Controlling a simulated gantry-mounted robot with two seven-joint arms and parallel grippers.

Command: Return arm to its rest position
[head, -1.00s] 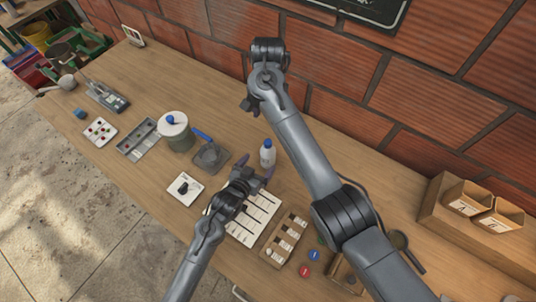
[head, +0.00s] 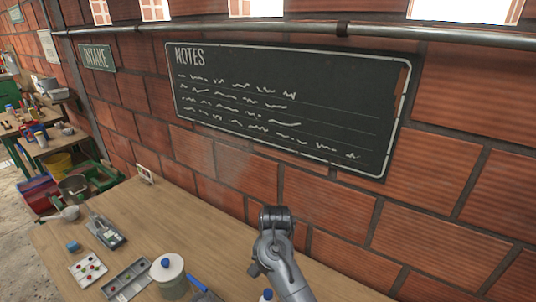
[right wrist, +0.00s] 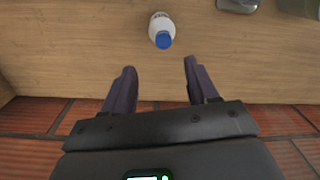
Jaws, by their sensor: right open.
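My right arm comes in from the bottom right in the head view, with its wrist bent near the brick wall. My right gripper (head: 254,269) shows only in small part there, above the bench. In the right wrist view my right gripper (right wrist: 160,82) has two dark fingers spread apart with nothing between them. A white bottle with a blue cap (right wrist: 161,30) stands on the wooden bench (right wrist: 80,50) beyond the fingertips. The bottle's cap (head: 267,294) also shows at the bottom edge of the head view. My left gripper is out of view.
A brick wall (head: 330,215) with a notes board (head: 285,105) rises behind the bench. On the bench's left are a white-lidded jar (head: 167,267), a grey tray (head: 127,278), a white card with red dots (head: 88,269) and a handheld device (head: 105,231).

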